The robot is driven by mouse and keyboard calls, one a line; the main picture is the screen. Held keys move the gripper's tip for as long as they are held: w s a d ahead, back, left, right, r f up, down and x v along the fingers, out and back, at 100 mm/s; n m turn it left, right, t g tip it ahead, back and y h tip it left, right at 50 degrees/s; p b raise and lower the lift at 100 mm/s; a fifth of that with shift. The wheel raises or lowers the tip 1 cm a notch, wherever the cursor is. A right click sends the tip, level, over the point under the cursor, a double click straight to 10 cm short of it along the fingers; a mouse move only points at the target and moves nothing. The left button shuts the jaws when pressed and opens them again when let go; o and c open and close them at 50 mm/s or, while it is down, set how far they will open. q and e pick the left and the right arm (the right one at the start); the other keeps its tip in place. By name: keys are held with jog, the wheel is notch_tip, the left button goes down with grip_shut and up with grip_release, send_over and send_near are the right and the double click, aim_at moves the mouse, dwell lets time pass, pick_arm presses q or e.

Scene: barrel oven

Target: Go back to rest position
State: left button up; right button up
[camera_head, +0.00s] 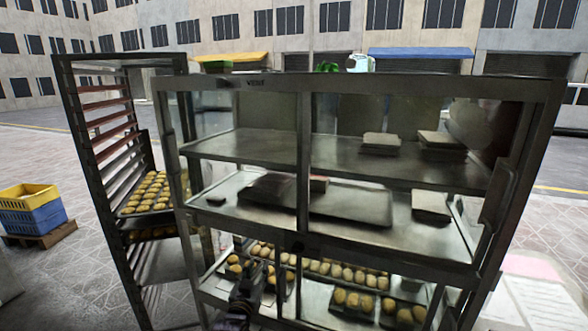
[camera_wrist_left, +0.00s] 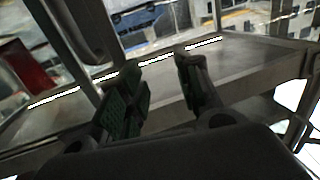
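My left gripper (camera_head: 246,288) shows low in the head view, in front of the lower shelves of the glass-fronted cabinet (camera_head: 391,241). In the left wrist view its two dark fingers (camera_wrist_left: 160,82) stand apart with nothing between them, so it is open and empty. Beyond the fingers is a grey metal surface with a bright strip along it. I cannot tell whether the gripper touches the cabinet. My right gripper is in neither view.
The cabinet's lower shelves hold trays of round buns (camera_head: 320,268). Its upper shelves carry flat trays and stacked boxes (camera_head: 380,143). A tall rack (camera_head: 75,125) with bun trays stands at left. Yellow and blue crates (camera_head: 35,218) sit on a pallet farther left, with open paving around.

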pick_arm(q)
jog(key=s+a+f+g+y, duration=0.1)
jog(key=s+a+f+g, duration=0.3)
jog(key=s, duration=0.4)
jog(key=s+a+f+g, duration=0.2)
jog(key=s+f+g, duration=0.1)
jog(key=s+f, duration=0.4)
jog(key=s+a+g+y, duration=0.15)
jog(key=s+g, duration=0.25)
jog(key=s, duration=0.7)
jog(key=s+a+g, duration=0.3)
jog(key=s, duration=0.8)
notch_tip(320, 180, down, 32)
jog(key=s+a+g, duration=0.1)
jog(key=s, duration=0.1)
jog(key=s+a+f, duration=0.3)
jog(key=s+f, duration=0.7)
jog(key=s+a+f+g, duration=0.1)
jog(key=s+a+f, duration=0.2)
jog(key=s+f, duration=0.7)
jog(key=shift+s+m+y, duration=0.35)
jog(key=shift+s+m, duration=0.05)
jog(key=shift+s, duration=0.3)
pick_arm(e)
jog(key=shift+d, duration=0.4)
